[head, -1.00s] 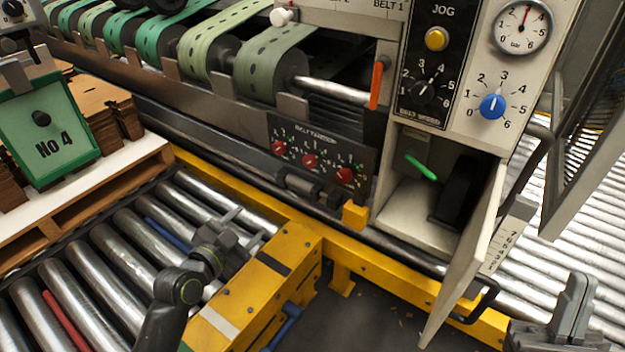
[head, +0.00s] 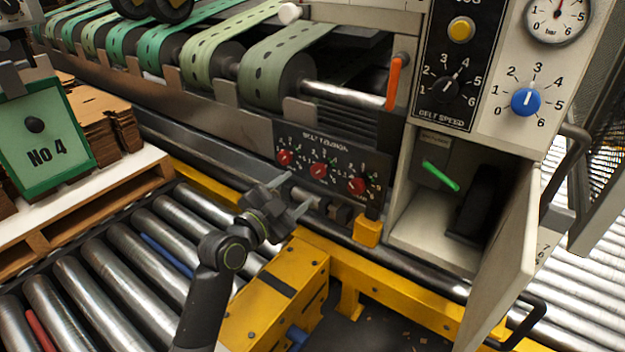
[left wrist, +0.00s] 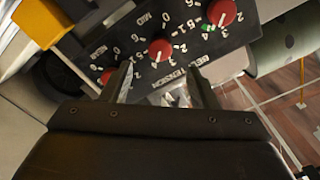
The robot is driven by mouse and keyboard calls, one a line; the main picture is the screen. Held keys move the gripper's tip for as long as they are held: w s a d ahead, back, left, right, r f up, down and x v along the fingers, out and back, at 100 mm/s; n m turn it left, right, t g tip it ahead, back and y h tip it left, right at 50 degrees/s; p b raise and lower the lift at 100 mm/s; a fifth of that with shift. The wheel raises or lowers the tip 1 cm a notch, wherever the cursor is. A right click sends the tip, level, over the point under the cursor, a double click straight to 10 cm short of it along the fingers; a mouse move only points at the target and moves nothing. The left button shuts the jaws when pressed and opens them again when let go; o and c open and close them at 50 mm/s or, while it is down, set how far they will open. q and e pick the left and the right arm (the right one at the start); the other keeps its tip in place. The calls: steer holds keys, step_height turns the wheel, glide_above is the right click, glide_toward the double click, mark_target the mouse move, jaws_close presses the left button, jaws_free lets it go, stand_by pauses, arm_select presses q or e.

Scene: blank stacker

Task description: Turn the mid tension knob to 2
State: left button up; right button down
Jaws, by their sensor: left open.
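The dark belt tension panel (head: 335,150) carries three red knobs in a row on the machine front. The mid tension knob (head: 318,170) is the middle one, with a pale pointer line; its exact setting is too small to read. It also shows near the centre of the left wrist view (left wrist: 160,50), where the panel appears turned over. My left gripper (head: 292,195) is open and empty, below and left of the mid knob and apart from it. In the left wrist view its fingers (left wrist: 162,88) point toward the panel, spread below the mid knob. My right gripper is out of view.
The other red knobs sit left (head: 284,157) and right (head: 356,186) of the mid one. A yellow block (head: 368,232) sticks out below the panel. An open cabinet door (head: 505,260) stands at right. Rollers (head: 110,290) and a yellow frame (head: 275,305) lie below.

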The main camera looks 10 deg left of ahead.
mark_target(316, 173)
arm_select(q)
steer(key=b+x, duration=0.1)
steer(key=x, duration=0.6)
steer(key=shift+w, duration=0.15)
steer(key=c, duration=1)
